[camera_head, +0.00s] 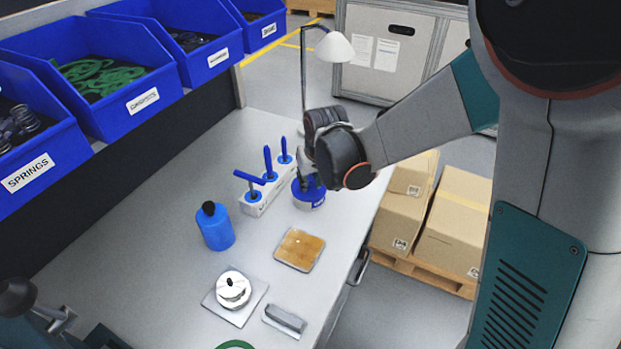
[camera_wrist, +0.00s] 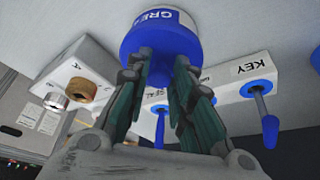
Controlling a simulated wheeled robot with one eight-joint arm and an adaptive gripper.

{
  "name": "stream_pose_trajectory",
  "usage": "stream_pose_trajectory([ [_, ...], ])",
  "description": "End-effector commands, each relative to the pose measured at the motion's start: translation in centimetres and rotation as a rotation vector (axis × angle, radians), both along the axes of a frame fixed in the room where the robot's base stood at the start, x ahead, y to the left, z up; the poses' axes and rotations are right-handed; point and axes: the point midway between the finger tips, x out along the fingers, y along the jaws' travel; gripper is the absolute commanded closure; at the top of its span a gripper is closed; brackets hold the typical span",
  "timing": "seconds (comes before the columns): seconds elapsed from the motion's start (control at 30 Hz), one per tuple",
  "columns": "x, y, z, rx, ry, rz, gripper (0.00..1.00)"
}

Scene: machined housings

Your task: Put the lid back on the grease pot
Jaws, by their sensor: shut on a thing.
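The grease pot (camera_head: 311,205) stands on the bench, near its right edge, beside the tool rack. In the wrist view its pale side with a printed label (camera_wrist: 160,16) shows past the blue lid (camera_wrist: 160,42). The lid sits at the pot's top; I cannot tell whether it is fully seated. My gripper (camera_head: 310,176) is above the pot. In the wrist view my gripper (camera_wrist: 160,75) has its fingers closed around the knob in the middle of the lid, and they hide most of the knob.
A white rack (camera_head: 254,203) with several blue-handled tools stands close left of the pot. A blue bottle (camera_head: 215,228), a tan square pad (camera_head: 299,250) and a white round part (camera_head: 233,288) are nearer. A lamp (camera_head: 334,48) stands behind. Blue bins (camera_head: 125,75) line the left.

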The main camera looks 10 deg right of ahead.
Motion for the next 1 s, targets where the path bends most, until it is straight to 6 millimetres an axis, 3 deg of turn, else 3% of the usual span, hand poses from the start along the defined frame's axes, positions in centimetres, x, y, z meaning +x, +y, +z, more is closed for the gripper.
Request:
stream_pose_trajectory([
  [0.2,0.00,0.00,0.02,0.000,0.000,0.000,1.00],
  [0.23,0.00,0.00,0.02,0.000,0.000,0.000,0.72],
  [0.3,-0.01,0.00,0.02,0.000,0.000,0.000,0.56],
  [0.57,-0.01,0.00,0.02,0.000,0.000,0.000,0.55],
  [0.6,0.00,0.00,0.01,0.000,0.000,0.000,0.46],
  [0.7,0.00,0.00,0.01,0.000,0.000,0.000,0.35],
  [1.0,0.00,0.00,0.03,0.000,0.000,0.000,0.35],
])
